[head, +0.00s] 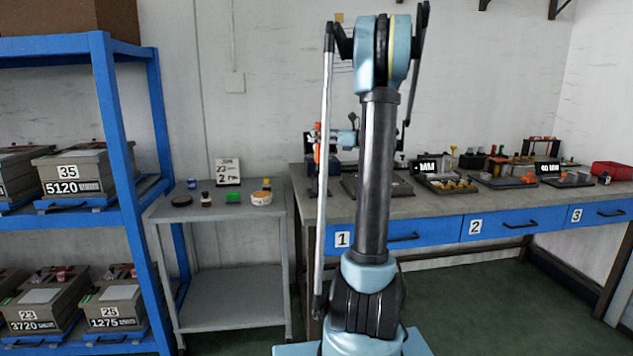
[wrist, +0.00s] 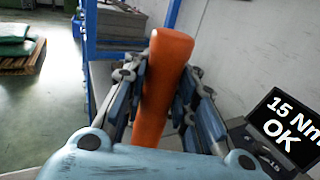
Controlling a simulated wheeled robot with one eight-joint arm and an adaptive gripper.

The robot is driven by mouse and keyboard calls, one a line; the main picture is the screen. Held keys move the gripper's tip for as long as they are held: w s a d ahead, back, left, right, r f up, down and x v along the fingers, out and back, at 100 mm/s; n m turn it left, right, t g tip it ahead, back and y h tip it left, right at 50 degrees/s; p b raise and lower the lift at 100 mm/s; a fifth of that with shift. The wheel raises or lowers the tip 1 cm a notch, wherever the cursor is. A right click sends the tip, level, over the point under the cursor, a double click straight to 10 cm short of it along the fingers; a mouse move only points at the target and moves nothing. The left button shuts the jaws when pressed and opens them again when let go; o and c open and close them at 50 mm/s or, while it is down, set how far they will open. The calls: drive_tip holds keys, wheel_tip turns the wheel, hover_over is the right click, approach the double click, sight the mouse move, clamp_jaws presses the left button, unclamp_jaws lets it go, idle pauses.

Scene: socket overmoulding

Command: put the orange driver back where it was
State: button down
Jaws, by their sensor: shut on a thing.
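The orange driver (wrist: 163,85) stands nearly upright between the fingers of my gripper (wrist: 160,90) in the wrist view, tilted slightly. The gripper is shut on it. In the head view the orange driver (head: 317,150) shows as a small orange shape above the left end of the workbench (head: 300,178), beside my gripper (head: 322,139). My arm hides part of the bench behind it. The lower end of the driver is hidden in the wrist view, and I cannot tell whether it touches anything.
A display reading 15 Nm OK (wrist: 285,122) stands right of my gripper. Trays with small parts (head: 445,183), displays (head: 427,166) and a red bin (head: 610,171) line the bench. A grey cart (head: 220,212) holds small items. A blue shelf (head: 112,130) with boxes stands left.

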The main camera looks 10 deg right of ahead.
sight(318, 158)
drive_tip(key=shift+f, duration=4.35)
drive_tip(key=c, duration=1.3)
unclamp_jaws()
